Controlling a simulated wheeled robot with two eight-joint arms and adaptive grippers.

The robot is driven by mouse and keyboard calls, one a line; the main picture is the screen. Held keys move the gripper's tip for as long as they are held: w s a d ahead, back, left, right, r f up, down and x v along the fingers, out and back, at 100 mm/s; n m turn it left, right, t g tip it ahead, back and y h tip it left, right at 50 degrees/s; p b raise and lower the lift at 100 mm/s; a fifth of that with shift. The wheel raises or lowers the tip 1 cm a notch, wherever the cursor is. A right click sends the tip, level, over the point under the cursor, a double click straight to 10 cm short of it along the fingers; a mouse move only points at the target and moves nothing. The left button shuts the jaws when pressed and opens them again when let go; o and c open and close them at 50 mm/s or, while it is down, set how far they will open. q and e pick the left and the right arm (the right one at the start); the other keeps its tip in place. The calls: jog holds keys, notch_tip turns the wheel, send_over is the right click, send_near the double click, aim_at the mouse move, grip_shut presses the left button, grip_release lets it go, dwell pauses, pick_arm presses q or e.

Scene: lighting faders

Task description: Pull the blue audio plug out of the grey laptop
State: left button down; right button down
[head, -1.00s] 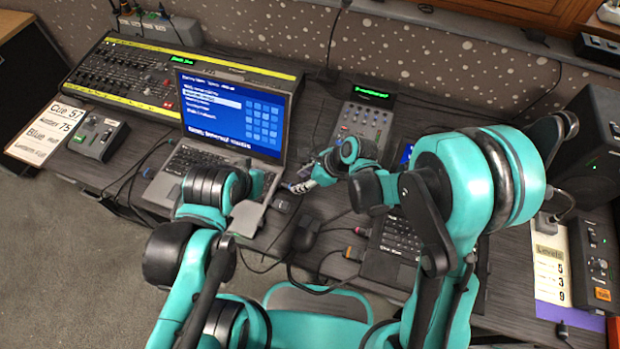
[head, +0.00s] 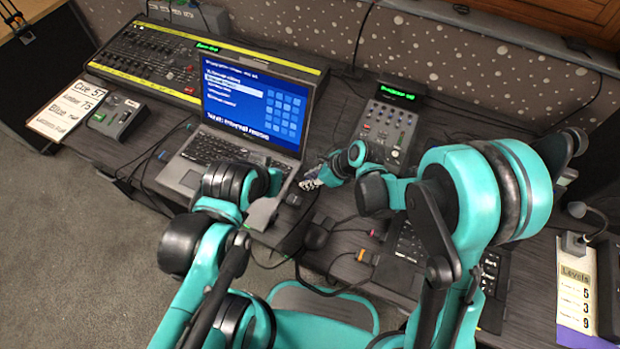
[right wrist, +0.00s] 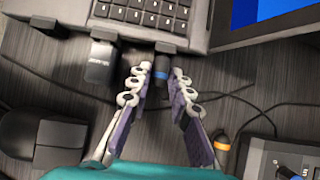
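The grey laptop (head: 182,176) stands open on the desk with a blue screen; its side edge also shows at the top of the right wrist view (right wrist: 215,38). The blue-banded audio plug (right wrist: 179,74) is at that edge, its cable running off to the right. My right gripper (right wrist: 158,84) is open, with its fingers on either side of the plug; I cannot tell whether either touches it. In the head view my right gripper (head: 318,178) is beside the laptop's right side, and the plug is too small to make out. My left gripper's fingers are hidden behind its arm.
A grey USB stick (right wrist: 101,62) sits in the same laptop edge, left of the plug. A dark mouse (right wrist: 22,135) and an orange-banded plug (right wrist: 222,141) are close by.

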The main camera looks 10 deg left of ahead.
jog(key=shift+d, duration=0.15)
jog(key=shift+s+d+b, duration=0.2)
jog(key=shift+s+d, duration=0.05)
jog(key=shift+d, duration=0.8)
jog(key=shift+s+d+b, duration=0.15)
jog(key=shift+s+d, duration=0.05)
jog(key=shift+d, duration=0.85)
